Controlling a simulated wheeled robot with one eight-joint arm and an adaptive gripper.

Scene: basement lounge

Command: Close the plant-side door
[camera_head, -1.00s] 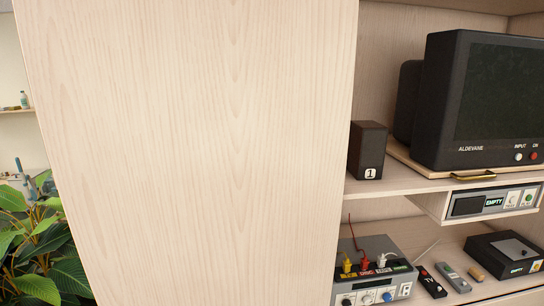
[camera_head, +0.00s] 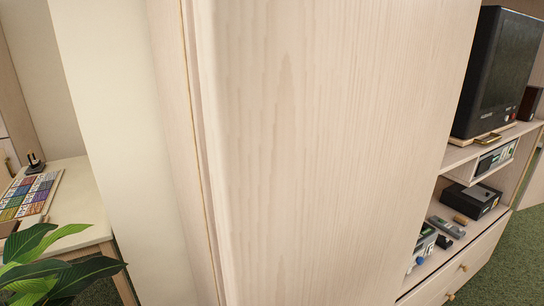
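A large pale wooden door panel (camera_head: 330,150) fills the middle of the head view, seen close up. The plant's green leaves (camera_head: 55,265) are at the lower left, on the left side of the panel. Whether the panel touches the cabinet front cannot be told. My gripper is not in view.
On the shelves stand a dark television (camera_head: 500,75), a black box (camera_head: 472,200) and small devices. A drawer with round knobs (camera_head: 450,296) is below. At left is a table (camera_head: 75,205) with a coloured chart (camera_head: 28,195). Green carpet (camera_head: 500,270) lies at lower right.

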